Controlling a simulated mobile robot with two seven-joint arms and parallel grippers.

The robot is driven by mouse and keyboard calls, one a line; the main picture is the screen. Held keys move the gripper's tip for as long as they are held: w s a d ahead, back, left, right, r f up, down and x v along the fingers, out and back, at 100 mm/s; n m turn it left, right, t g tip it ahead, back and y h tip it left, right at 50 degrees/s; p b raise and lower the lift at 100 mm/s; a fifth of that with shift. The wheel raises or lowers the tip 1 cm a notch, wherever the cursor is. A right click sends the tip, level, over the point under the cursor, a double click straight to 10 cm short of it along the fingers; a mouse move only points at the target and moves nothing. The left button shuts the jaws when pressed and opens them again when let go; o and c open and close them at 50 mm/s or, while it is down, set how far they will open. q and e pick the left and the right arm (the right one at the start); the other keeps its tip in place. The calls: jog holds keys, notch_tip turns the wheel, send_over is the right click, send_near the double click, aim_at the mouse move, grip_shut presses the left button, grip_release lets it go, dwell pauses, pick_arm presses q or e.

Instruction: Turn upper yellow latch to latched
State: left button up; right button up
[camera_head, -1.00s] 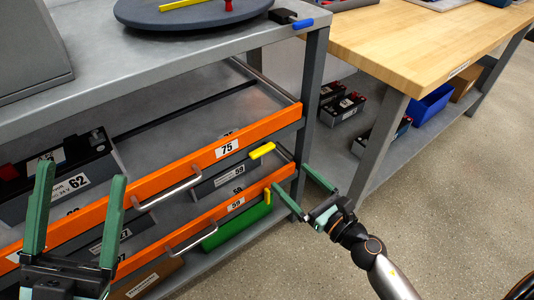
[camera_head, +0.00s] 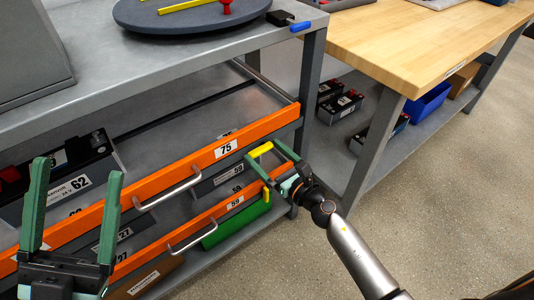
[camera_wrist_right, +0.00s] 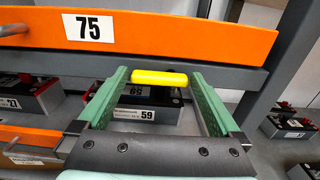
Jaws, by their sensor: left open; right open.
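The upper yellow latch (camera_head: 261,150) is a short bar at the right end of the upper orange drawer front (camera_head: 190,165). It lies nearly horizontal, and in the right wrist view the latch (camera_wrist_right: 159,77) sits between the fingertips. My right gripper (camera_head: 264,157) is open, with one green finger on each side of the latch. I cannot tell whether either finger touches it. A lower yellow latch (camera_head: 266,195) stands upright on the lower orange drawer front. My left gripper (camera_head: 73,205) is open and empty in front of the left part of the drawers.
Metal drawer handles (camera_head: 168,190) stick out to the left of the latches. A grey table leg (camera_head: 312,90) stands just right of the drawers. Batteries (camera_head: 70,180) and a green bin (camera_head: 235,225) sit in the rack. The floor at right is clear.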

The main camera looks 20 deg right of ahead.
jog(key=c, duration=1)
